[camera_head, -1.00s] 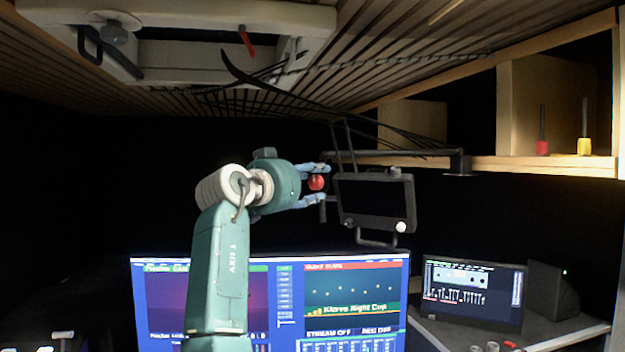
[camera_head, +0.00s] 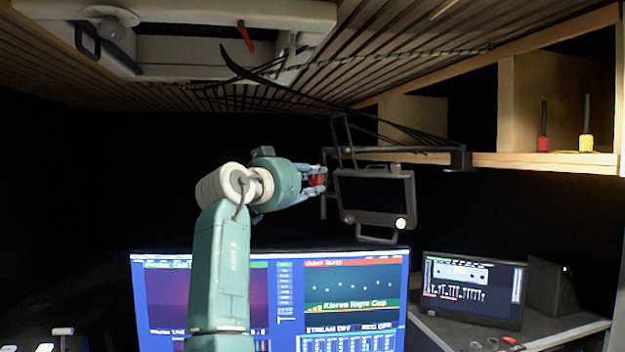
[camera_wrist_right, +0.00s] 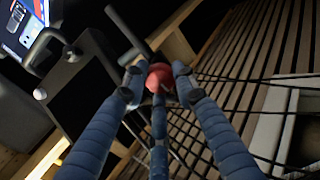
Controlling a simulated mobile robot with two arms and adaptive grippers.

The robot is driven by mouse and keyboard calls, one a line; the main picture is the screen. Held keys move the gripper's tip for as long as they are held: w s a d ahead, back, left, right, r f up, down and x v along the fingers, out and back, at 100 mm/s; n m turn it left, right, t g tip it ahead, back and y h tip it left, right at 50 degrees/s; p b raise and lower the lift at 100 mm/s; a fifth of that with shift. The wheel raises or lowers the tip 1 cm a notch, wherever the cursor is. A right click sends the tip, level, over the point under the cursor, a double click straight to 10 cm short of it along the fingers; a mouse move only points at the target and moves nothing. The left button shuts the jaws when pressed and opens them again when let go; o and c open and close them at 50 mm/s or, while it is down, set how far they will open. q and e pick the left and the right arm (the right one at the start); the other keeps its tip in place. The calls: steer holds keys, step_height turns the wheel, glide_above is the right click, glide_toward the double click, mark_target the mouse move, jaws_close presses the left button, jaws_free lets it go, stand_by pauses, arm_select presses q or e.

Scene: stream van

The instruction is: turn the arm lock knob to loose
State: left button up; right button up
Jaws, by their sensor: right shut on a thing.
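The arm lock knob (camera_head: 317,180) is small and red, on the black arm beside the dark hanging monitor. In the right wrist view the knob (camera_wrist_right: 160,77) sits between my blue fingertips. My right gripper (camera_head: 316,178) is shut on the knob, its fingers around the sides; in the right wrist view the gripper (camera_wrist_right: 158,85) shows several fingers meeting at it. The fingers hide part of the knob, and I cannot read any loose or tight mark. My left gripper is not in view.
The hanging monitor (camera_head: 375,200) is close to the right of my fingers. Black cables (camera_head: 300,100) run above. A large screen (camera_head: 350,290) stands below, and a wooden shelf (camera_head: 540,162) is at right. Dark open room lies to the left.

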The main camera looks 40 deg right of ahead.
steer(key=n+p, duration=0.1)
steer(key=n, duration=0.3)
steer(key=n+p, duration=0.2)
steer(key=n, duration=0.1)
steer(key=n+p, duration=0.1)
steer(key=n, duration=0.3)
steer(key=shift+w+r+n, duration=0.2)
steer(key=shift+r+n, duration=0.1)
steer(key=shift+r, duration=0.1)
steer(key=n+p, duration=0.1)
steer(key=n, duration=0.1)
steer(key=shift+n, duration=0.3)
steer(key=shift+f+n+p, duration=0.2)
steer(key=shift+n+p, duration=0.3)
steer(key=shift+n, duration=0.8)
steer(key=shift+f, duration=0.1)
steer(key=o, duration=1.2)
steer(key=shift+a, duration=0.15)
steer(key=shift+c, duration=0.2)
steer(key=shift+a, duration=0.15)
